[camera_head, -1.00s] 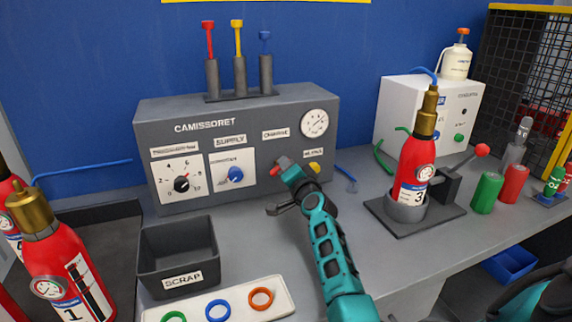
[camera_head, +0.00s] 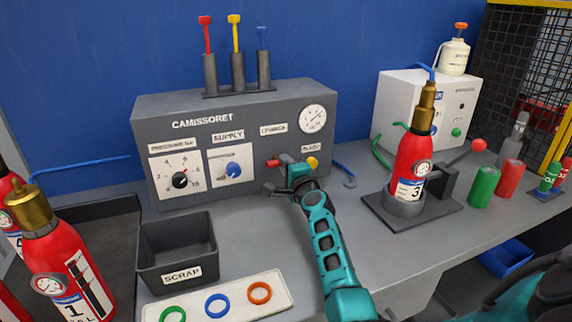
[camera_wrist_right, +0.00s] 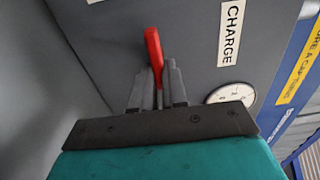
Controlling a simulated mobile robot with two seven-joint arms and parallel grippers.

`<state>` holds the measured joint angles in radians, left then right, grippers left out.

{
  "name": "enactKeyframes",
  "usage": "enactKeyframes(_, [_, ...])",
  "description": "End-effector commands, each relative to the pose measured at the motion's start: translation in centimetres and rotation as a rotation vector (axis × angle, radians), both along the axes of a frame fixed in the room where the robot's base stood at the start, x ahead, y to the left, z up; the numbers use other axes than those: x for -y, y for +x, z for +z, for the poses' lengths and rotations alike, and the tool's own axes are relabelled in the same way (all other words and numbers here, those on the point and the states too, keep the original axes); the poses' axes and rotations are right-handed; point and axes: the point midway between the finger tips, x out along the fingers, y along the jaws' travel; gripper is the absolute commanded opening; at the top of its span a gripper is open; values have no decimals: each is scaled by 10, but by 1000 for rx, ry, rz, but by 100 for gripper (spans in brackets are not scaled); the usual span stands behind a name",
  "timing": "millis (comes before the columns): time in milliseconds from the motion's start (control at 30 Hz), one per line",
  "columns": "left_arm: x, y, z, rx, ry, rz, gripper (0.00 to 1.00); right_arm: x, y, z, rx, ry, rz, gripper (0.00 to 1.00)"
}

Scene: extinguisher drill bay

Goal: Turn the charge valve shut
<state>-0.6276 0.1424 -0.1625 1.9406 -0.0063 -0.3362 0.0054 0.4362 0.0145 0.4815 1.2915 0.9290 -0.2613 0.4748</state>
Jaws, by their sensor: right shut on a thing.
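The charge valve's red handle (camera_head: 272,163) sits on the front of the grey panel box (camera_head: 235,105), below the CHARGE label (camera_head: 273,128). In the right wrist view the red handle (camera_wrist_right: 154,52) stands between the two dark fingers. My right gripper (camera_head: 284,163) is at the handle, shut on it; the wrist view shows the fingertips (camera_wrist_right: 157,85) close on either side of its base. The gripper hides part of the valve in the head view. My left gripper is not in view.
A yellow knob (camera_head: 312,163) is close to the right of my gripper. A blue supply knob (camera_head: 233,170) is to its left. The scrap bin (camera_head: 178,250) and ring tray (camera_head: 280,302) stand in front. Extinguisher 3 (camera_head: 412,160) stands in a holder at right.

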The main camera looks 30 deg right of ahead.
Motion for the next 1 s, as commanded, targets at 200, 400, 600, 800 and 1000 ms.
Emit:
enactKeyframes(200, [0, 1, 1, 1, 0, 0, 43, 1, 1, 3, 9, 12, -3, 0])
enactKeyframes(400, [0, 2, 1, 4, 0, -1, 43, 1, 1, 3, 9, 12, -3, 0])
enactKeyframes(600, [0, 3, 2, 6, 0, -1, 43, 1, 0, 2, 8, 11, -2, 28])
enactKeyframes(800, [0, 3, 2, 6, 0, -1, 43, 1, 0, 1, 5, 10, -1, 38])
enactKeyframes(1000, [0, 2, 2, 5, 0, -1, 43, 0, 0, 0, 3, 9, -1, 38])
